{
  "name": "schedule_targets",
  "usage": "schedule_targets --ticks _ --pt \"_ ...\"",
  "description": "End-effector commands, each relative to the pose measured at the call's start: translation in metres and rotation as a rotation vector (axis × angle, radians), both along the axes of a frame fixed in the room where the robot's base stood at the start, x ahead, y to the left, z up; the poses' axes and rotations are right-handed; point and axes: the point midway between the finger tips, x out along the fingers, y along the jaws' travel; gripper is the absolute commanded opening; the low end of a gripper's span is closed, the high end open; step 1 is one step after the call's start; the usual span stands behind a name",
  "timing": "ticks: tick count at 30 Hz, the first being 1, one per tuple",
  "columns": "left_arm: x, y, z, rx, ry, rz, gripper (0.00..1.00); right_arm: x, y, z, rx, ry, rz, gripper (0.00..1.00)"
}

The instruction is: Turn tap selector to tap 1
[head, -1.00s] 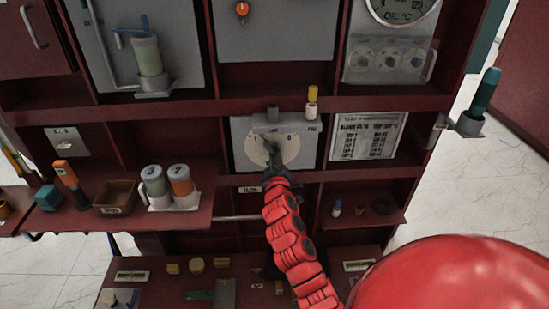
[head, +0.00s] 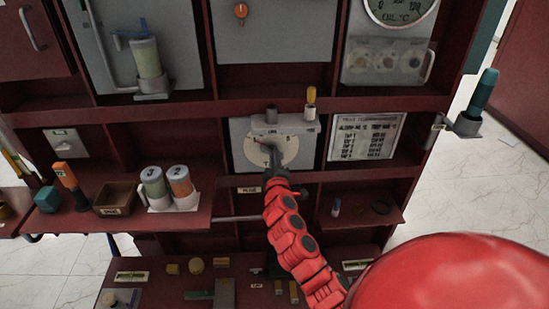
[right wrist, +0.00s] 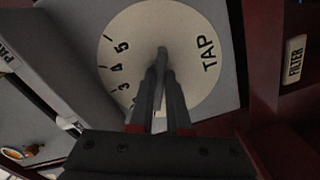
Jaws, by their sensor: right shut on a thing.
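The tap selector is a pale round dial (head: 254,153) on a grey panel in the middle of the rack. My right gripper (head: 272,153) is in front of it and covers its centre. In the right wrist view the dial (right wrist: 200,88) shows the word TAP and numbers including 3, 4 and 5. There my right gripper's fingers (right wrist: 162,78) are shut on the thin grey selector handle (right wrist: 162,56) at the dial's centre. Some dial numbers are hidden behind the fingers, so the selected tap cannot be read. My left gripper is not in view.
Two numbered canisters (head: 153,184) and a brown bin (head: 117,198) stand on the left shelf. A lower shelf holds small parts.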

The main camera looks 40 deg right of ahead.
Motion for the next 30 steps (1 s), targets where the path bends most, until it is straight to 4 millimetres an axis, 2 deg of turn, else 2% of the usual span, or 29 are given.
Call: schedule_targets --ticks 5,6,10,22,26,30 --pt "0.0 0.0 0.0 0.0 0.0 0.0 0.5 0.0 0.0 -0.001 0.0 0.001 0.0 0.0" --pt "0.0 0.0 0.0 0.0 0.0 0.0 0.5 0.0 0.0 -0.001 0.0 0.001 0.0 0.22" --pt "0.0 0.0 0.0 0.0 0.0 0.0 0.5 0.0 0.0 0.0 0.0 0.001 0.0 0.45" --pt "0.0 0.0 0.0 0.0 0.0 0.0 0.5 -0.005 0.002 -0.001 -0.001 0.001 0.0 0.45" --pt "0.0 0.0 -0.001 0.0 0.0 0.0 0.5 -0.019 0.012 0.0 -0.002 -0.001 0.001 0.45" --pt "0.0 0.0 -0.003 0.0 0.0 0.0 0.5 -0.043 0.026 -0.001 -0.002 0.0 0.003 0.45"
